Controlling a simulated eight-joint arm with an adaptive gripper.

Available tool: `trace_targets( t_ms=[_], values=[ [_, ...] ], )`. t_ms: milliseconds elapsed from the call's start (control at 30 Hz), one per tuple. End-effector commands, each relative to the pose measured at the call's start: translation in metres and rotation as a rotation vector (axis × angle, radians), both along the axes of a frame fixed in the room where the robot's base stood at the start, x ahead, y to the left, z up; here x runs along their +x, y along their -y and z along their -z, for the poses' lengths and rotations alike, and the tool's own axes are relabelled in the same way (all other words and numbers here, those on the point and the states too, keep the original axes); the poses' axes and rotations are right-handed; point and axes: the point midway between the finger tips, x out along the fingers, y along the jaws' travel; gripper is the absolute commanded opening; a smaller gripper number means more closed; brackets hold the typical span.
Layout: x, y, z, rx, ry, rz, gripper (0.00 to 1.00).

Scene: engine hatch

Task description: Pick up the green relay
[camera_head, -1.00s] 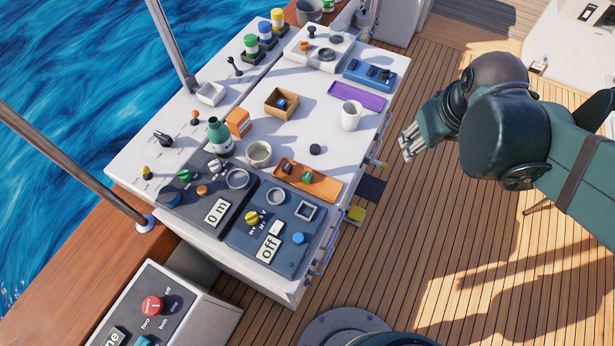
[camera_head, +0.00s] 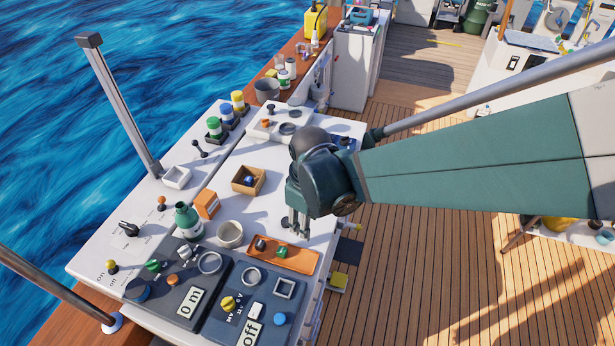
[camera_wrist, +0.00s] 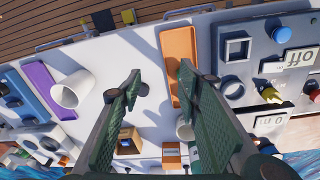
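The green relay (camera_head: 282,252) lies on the orange tray (camera_head: 300,262) on the white worktop, right of a dark relay (camera_head: 260,245). My gripper (camera_head: 296,226) hangs over the worktop just behind the tray, pointing down, apart from the relay. In the wrist view my gripper (camera_wrist: 158,80) is open and its fingers are well spread with nothing held between them. The orange tray (camera_wrist: 180,45) shows beyond the right finger. The green relay cannot be made out there; the finger covers part of the tray.
A grey cup (camera_head: 230,234), a green bottle (camera_head: 187,220) and an orange box (camera_head: 207,204) stand left of the tray. An open cardboard box (camera_head: 248,181) is farther back. The wrist view shows a white mug (camera_wrist: 70,92) and a purple tray (camera_wrist: 42,88). Control panels (camera_head: 250,310) lie in front.

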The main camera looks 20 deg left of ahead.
Motion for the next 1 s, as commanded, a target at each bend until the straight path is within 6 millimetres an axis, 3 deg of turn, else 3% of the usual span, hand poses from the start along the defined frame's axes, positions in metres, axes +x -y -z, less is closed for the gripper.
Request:
trace_targets(
  t_ms=[200,400,1000],
  values=[
    [-0.02,-0.04,0.031,-0.036,-0.034,-0.129,0.34],
    [-0.033,-0.058,0.049,-0.058,-0.052,-0.2,0.34],
    [-0.036,-0.063,0.057,-0.064,-0.058,-0.218,0.34]
  ],
)
